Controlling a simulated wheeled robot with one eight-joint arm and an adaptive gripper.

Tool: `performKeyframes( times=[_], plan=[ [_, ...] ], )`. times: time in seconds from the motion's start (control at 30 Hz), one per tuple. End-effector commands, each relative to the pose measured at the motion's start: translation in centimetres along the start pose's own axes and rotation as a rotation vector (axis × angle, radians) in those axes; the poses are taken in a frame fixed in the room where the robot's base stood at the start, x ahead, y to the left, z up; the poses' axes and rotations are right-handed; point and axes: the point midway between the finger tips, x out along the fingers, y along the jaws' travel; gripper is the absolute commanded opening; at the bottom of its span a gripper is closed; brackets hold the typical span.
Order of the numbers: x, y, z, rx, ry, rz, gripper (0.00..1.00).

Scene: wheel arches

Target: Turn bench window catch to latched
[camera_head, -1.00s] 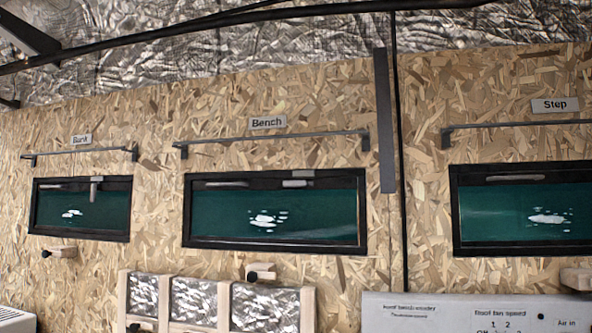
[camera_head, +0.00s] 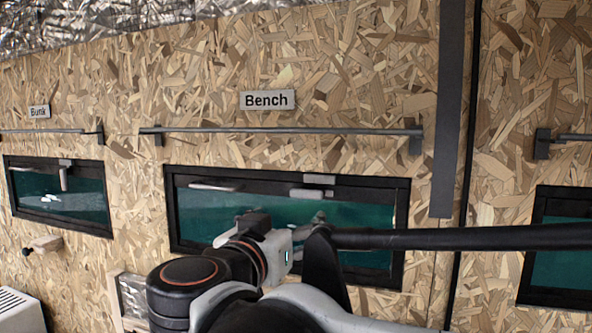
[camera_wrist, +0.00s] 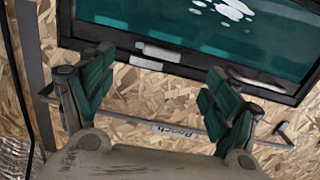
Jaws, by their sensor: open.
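The Bench window (camera_head: 177,215) has a black frame and dark green glass. Its catch (camera_head: 307,193) is a small grey lever near the upper edge, lying horizontal just below a pale plate (camera_head: 319,179). In the wrist view, which is upside down, the catch (camera_wrist: 163,52) shows between my fingertips, with the wall behind. My gripper (camera_wrist: 160,64) is open and empty, its green-padded fingers spread on either side of the catch. I see no contact. In the head view my arm hides the gripper and part of the window.
The "Bench" sign (camera_head: 267,100) and a dark rail (camera_head: 280,131) are above the window. The Bunk window (camera_head: 60,195) is at left, its catch (camera_head: 63,178) hanging down. A dark vertical strip (camera_head: 448,110) runs down the wall at right.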

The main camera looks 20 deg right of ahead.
Motion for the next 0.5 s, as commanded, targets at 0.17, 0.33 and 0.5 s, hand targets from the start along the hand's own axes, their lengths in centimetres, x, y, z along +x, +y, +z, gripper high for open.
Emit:
performKeyframes(
  times=[0.17, 0.33, 0.5],
  plan=[
    [-0.5, -0.9, -2.4, 0.035, 0.049, -0.010, 0.82],
    [1.0, -0.8, -2.5, 0.037, 0.051, -0.007, 0.82],
    [3.8, -0.8, -2.6, 0.036, 0.050, -0.004, 0.82]
  ],
)
